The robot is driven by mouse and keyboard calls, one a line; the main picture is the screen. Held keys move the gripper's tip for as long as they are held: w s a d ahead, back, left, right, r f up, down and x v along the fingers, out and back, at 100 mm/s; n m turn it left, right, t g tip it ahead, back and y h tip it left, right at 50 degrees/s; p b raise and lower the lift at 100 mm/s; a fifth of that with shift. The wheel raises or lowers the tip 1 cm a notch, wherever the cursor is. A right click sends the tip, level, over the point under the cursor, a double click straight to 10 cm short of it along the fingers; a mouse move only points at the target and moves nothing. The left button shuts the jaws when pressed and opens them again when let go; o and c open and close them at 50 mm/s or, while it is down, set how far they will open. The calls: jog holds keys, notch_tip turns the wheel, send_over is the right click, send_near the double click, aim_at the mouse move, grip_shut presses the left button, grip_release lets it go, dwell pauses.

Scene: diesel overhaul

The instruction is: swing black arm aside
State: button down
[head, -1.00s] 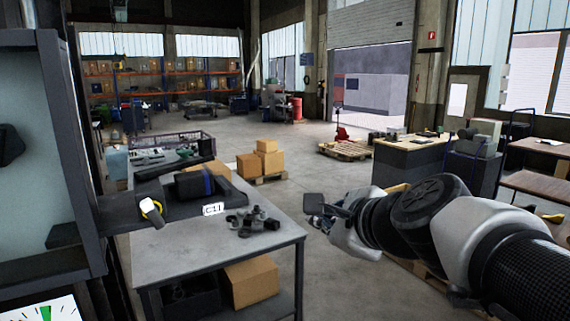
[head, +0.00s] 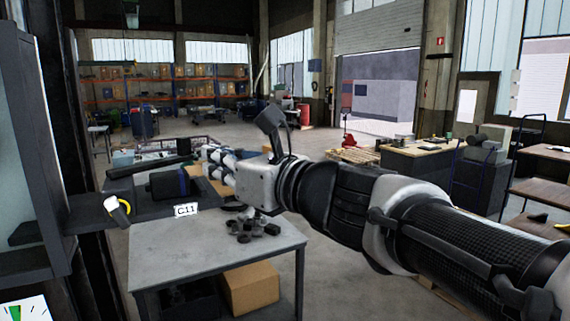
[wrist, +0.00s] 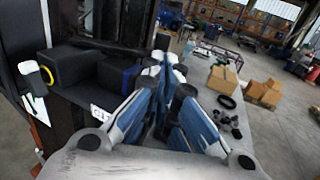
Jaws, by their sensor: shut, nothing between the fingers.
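In the wrist view the blue-banded block (wrist: 118,74) is left of my fingers. My gripper (head: 208,154) is shut and empty, at the right end of the black arm in the head view. In the wrist view my gripper (wrist: 163,66) points forward at the shelf's right end. The fingers hide part of the arm; I cannot tell whether they touch it.
A grey table (head: 215,255) below holds small dark parts (head: 250,228). A dark cabinet (head: 30,150) stands at the left. Open floor lies to the right, beyond the table.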

aim_at(188, 153)
jog(key=x, duration=0.6)
jog(key=shift+p, duration=0.3)
